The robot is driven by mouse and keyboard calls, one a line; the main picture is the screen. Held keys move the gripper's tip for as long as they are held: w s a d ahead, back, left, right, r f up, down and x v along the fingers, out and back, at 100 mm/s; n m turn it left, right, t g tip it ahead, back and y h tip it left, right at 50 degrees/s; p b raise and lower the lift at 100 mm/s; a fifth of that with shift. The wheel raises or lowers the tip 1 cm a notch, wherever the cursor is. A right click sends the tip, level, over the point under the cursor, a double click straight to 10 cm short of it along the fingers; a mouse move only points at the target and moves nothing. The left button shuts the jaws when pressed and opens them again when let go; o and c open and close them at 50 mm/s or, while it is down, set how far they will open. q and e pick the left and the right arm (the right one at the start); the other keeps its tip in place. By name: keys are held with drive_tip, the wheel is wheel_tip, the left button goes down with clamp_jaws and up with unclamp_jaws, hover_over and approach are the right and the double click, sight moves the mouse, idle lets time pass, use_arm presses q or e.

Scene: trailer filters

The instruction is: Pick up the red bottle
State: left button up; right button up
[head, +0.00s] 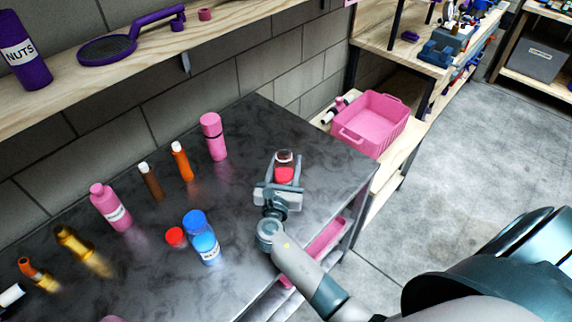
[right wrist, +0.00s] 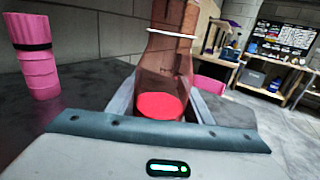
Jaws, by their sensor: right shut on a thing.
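The red bottle (head: 284,174) is near the right end of the dark work table, with a bright red part and a darker see-through part. My right gripper (head: 280,178) is shut on it, with a finger on each side. In the right wrist view the red bottle (right wrist: 172,62) stands up between the fingers of my right gripper (right wrist: 160,104). It is reddish-brown and translucent, with a pale ring and a bright red disc low down. I cannot tell if its base touches the table. My left gripper is not in view.
A pink bottle (head: 213,136) stands left of the gripper and also shows in the right wrist view (right wrist: 36,58). Several other bottles and a blue jar (head: 205,248) stand on the table's left half. A pink basket (head: 372,124) sits beyond the right edge.

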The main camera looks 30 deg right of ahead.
sight(286, 154)
drive_tip(key=shift+r, duration=0.15)
drive_tip(key=s+d+r, duration=0.7)
drive_tip(key=s+r, duration=0.2)
drive_tip(key=r, duration=0.1)
drive_tip(key=shift+d+r+b, duration=0.2)
drive_tip(key=shift+r+b, duration=0.05)
drive_tip(key=shift+b, duration=0.15)
idle(0.8)
idle(1.2)
